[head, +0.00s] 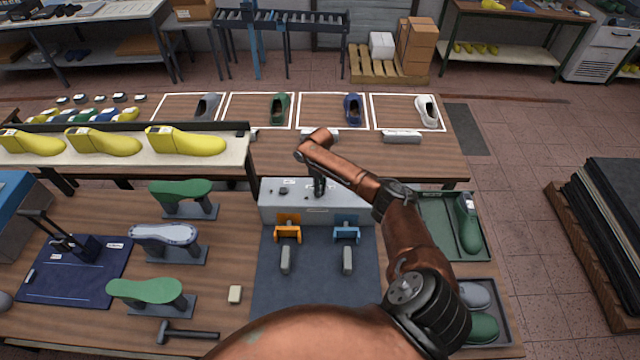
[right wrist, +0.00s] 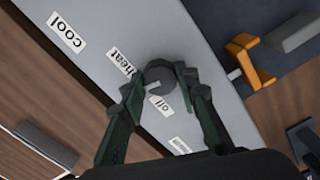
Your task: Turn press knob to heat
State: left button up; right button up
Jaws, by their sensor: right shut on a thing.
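The press is a light grey box (head: 275,211) on the workbench, and its top face (right wrist: 110,20) fills much of the right wrist view. The round grey knob (right wrist: 160,72) sits on that face. Labels "cool" (right wrist: 67,32), "heat" (right wrist: 122,61) and "all" (right wrist: 160,105) are near it. A pale mark on the knob faces the side between "heat" and "all"; its exact setting is hard to tell. My right gripper (right wrist: 163,78) is shut on the knob, one finger on each side. In the head view the gripper (head: 319,187) largely hides the knob. My left gripper is not in view.
An orange clamp (head: 288,232) and a blue clamp (head: 347,232) stand at the front of the press. Green lasts (head: 145,291) on stands are to the left. A hammer (head: 185,333) lies in front.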

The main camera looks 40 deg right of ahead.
jog(key=m+p, duration=0.1)
jog(key=m, duration=0.2)
jog(key=shift+m, duration=1.5)
jog(key=shift+w, duration=0.1)
jog(key=o, duration=1.1)
jog(key=shift+o, duration=0.2)
notch_tip(320, 180, up, 12)
